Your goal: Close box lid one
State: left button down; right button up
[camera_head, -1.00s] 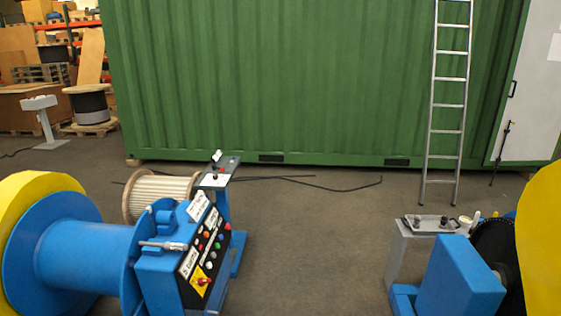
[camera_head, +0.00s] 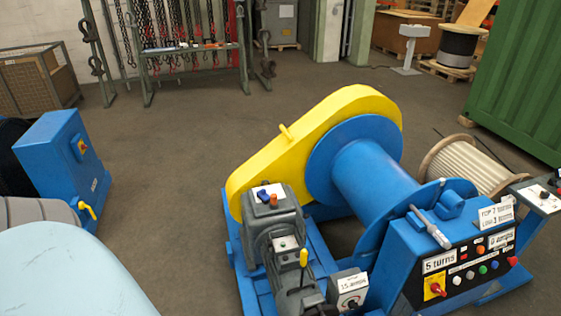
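I see nothing that I can clearly tell is box lid one. A small grey box (camera_head: 348,288) with a white label and a knob stands at the front of the blue winch frame. A grey motor unit (camera_head: 272,215) beside it has a white plate with a blue and an orange button on top. A yellow chain guard (camera_head: 305,138) covers the left side of the winch's blue drum (camera_head: 375,180). Neither of my grippers is in view.
A control panel (camera_head: 468,268) fronts the winch, with a wooden reel (camera_head: 470,165) behind it. A blue cabinet (camera_head: 65,160) and a pale blue rounded surface (camera_head: 65,275) are at left. A chain rack (camera_head: 190,55) stands behind. Floor between cabinet and winch is clear.

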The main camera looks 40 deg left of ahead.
aim_at(300, 226)
jog(key=i+l+u, duration=0.25)
jog(key=u, duration=0.15)
jog(key=i+l+u, duration=0.15)
jog(key=l+u, duration=0.25)
jog(key=i+l+u, duration=0.15)
jog(key=u, duration=0.2)
jog(key=i+l+u, duration=0.1)
jog(key=l+u, duration=1)
jog(key=l, duration=0.4)
jog(key=k+l+u, duration=0.25)
jog(key=l, duration=0.45)
jog(key=i+l, duration=0.05)
jog(key=i, duration=0.05)
